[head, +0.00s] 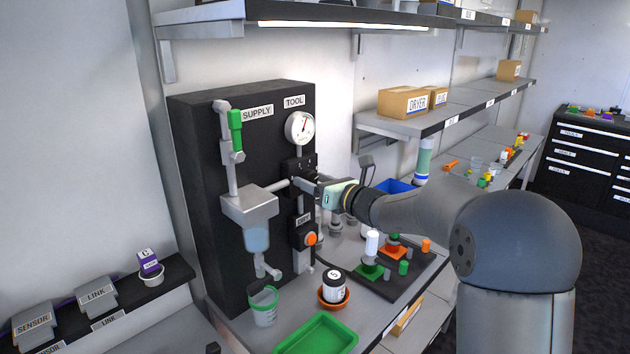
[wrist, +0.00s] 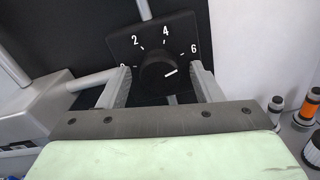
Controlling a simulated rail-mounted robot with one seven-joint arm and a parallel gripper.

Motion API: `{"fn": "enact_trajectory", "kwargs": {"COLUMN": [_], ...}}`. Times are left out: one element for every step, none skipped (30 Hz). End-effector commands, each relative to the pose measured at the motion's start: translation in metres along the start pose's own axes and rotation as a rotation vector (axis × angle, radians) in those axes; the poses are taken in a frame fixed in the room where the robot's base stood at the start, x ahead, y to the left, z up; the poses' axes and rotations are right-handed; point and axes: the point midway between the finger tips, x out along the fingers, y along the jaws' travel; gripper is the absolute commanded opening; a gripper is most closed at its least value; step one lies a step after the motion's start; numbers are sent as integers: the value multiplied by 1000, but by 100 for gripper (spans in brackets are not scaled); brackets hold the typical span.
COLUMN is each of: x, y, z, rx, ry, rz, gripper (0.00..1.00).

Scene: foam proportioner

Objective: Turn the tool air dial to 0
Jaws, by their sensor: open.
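The tool air dial is a round black knob (wrist: 157,78) on a black plate marked with white numbers in the wrist view. 2, 4 and 6 are readable, and the 0 at left is mostly hidden by a finger. The knob's white mark points right and slightly up, near the 6 and a little below it. My gripper (wrist: 162,82) is open, with one finger on each side of the knob; contact is not clear. In the head view my gripper (head: 306,185) is at the black panel below the TOOL gauge (head: 300,127), whose red needle points up and slightly right.
A metal supply unit (head: 250,207) with a green-handled lever (head: 235,130) is left of my gripper. An orange button (head: 311,239) is below it.

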Motion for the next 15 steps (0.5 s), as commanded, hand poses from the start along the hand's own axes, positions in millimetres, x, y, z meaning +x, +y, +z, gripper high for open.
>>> {"fn": "enact_trajectory", "kwargs": {"x": [0, 0, 0, 0, 0, 0, 0, 0, 0, 0, 0, 0, 0, 0, 0], "y": [0, 0, 0, 0, 0, 0, 0, 0, 0, 0, 0, 0, 0, 0, 0], "z": [0, 0, 0, 0, 0, 0, 0, 0, 0, 0, 0, 0, 0, 0, 0], "rx": [0, 0, 0, 0, 0, 0, 0, 0, 0, 0, 0, 0, 0, -1, -3], "ry": [0, 0, 0, 0, 0, 0, 0, 0, 0, 0, 0, 0, 0, 0, 0], "rz": [0, 0, 0, 0, 0, 0, 0, 0, 0, 0, 0, 0, 0, 0, 0], "gripper": [59, 59, 59, 59, 56, 45, 37, 28, 17, 14, 14, 14, 14, 14, 14]}}
